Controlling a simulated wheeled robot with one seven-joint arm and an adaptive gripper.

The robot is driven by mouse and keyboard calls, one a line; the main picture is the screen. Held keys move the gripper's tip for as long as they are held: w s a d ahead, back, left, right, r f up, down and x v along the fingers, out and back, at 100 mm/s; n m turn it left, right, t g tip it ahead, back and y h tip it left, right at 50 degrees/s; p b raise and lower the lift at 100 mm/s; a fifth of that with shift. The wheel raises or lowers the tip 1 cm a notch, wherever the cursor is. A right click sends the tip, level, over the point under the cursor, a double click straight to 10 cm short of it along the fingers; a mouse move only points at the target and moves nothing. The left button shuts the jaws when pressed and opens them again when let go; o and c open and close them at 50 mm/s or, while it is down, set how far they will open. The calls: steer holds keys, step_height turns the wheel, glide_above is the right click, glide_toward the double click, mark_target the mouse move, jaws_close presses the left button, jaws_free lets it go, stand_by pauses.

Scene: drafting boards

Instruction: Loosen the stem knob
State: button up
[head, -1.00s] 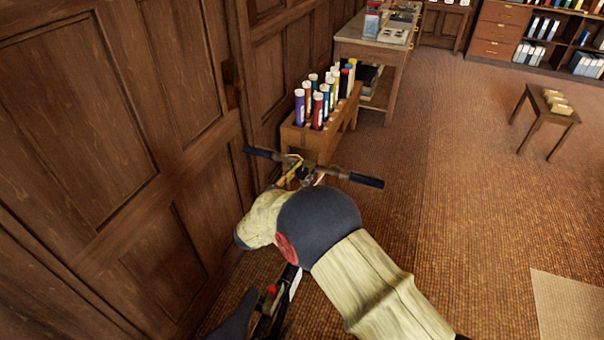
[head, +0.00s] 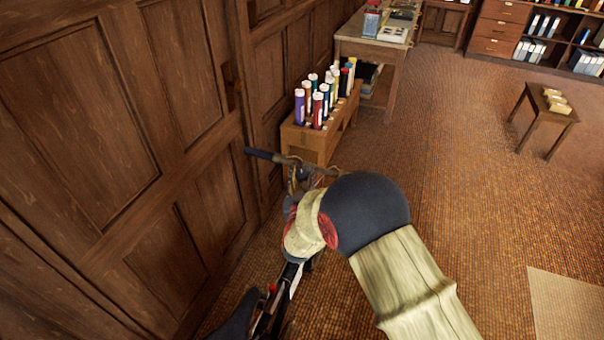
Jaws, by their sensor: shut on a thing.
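A bicycle stands beside the panelled wall. Its handlebar (head: 262,154) shows its dark left grip; its right end is hidden behind my arm. The stem knob is at the middle of the handlebar and is hidden by my gripper and wrist. My gripper (head: 297,180) is at the stem, just below the bar, shut on the knob; its fingertips are small and partly covered. My cream and dark arm comes in from the lower right over the bicycle. The dark saddle (head: 232,318) and part of the frame show at the bottom.
A wooden rack (head: 310,140) of coloured tubes stands just beyond the handlebar. The wooden wall (head: 75,150) runs close along the left. A desk (head: 375,50) is behind the rack. A small table (head: 545,112) stands far right. The carpet at right is open.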

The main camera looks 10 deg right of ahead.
steer(key=n+y, duration=0.1)
steer(key=y, duration=0.1)
steer(key=n+y, duration=0.4)
steer(key=shift+d+b, duration=0.25)
steer(key=shift+b, duration=0.05)
steer(key=n+y, duration=0.2)
steer(key=n+g+y+p, duration=0.1)
steer(key=n+y, duration=0.1)
steer(key=shift+r+g, duration=0.1)
steer(key=shift+g, duration=0.2)
steer(key=n+g+y+p, duration=0.2)
steer(key=n+y+p, duration=0.1)
steer(key=shift+w+r+n+g, duration=0.1)
steer(key=shift+r+n+g, duration=0.1)
steer(key=shift+n+g, duration=0.1)
steer(key=n+g+y+p, duration=0.3)
steer(key=n+g+p, duration=0.1)
steer(key=p, duration=0.1)
steer(key=shift+a+f, duration=0.1)
steer(key=shift+a, duration=0.05)
steer(key=shift+p, duration=0.3)
steer(key=o, duration=1.2)
steer(key=shift+f, duration=0.15)
steer(key=shift+c, duration=0.2)
steer(key=shift+a, duration=0.1)
steer(key=v, duration=1.2)
steer(key=shift+w, duration=0.15)
